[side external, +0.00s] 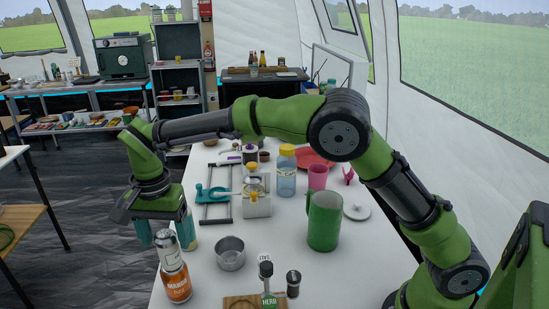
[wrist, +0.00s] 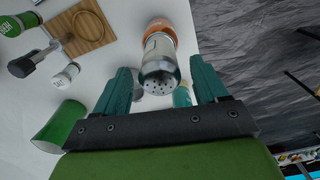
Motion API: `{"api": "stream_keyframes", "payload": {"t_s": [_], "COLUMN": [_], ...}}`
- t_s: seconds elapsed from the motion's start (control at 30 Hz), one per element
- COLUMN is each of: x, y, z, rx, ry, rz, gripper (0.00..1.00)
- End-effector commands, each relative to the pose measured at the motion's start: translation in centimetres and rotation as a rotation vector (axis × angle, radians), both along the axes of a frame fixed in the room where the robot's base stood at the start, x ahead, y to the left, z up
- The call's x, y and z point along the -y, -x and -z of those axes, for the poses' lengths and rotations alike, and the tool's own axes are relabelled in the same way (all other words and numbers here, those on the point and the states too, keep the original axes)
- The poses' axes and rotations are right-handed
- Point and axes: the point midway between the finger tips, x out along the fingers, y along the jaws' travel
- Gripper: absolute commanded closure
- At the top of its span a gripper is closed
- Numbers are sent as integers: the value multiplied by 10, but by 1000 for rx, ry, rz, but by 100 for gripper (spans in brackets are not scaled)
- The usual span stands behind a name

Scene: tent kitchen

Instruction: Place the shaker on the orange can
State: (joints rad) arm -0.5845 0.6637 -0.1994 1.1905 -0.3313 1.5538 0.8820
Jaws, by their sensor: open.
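The shaker (side external: 170,256), clear with a pale label and a metal holed top, stands upright on the orange can (side external: 177,285), its base appearing to meet the can's top. In the wrist view the shaker (wrist: 160,50) shows between my fingers, with the orange can (wrist: 160,24) beyond it. My gripper (side external: 165,235) is open above the can, near the table's left edge. Its teal fingers (wrist: 162,82) are on either side of the shaker's top, with visible gaps, so it holds nothing.
A metal cup (side external: 230,256) stands right of the can, and a green mug (side external: 325,222) farther right. A wooden board (side external: 240,302) with small bottles lies at the front. A teal and cream container (wrist: 182,96) is partly hidden by my gripper. The table edge is close on the left.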

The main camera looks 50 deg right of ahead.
Motion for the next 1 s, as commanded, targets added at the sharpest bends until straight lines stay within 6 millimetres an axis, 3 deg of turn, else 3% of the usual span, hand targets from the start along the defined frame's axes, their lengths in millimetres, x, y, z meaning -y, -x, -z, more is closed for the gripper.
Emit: {"api": "stream_keyframes", "payload": {"t_s": [0.3, 0.57, 0.67, 0.77, 1.0], "x": [0, 4, 22, 54, 130], "y": [-1, 0, 4, 17, 82], "z": [-68, -95, -108, -126, -153], "rx": [4, 4, 23, 65, 255], "ry": [0, -5, -30, -74, -160], "rz": [0, -5, -30, -88, -281], "gripper": [28, 28, 28, 28, 28]}}
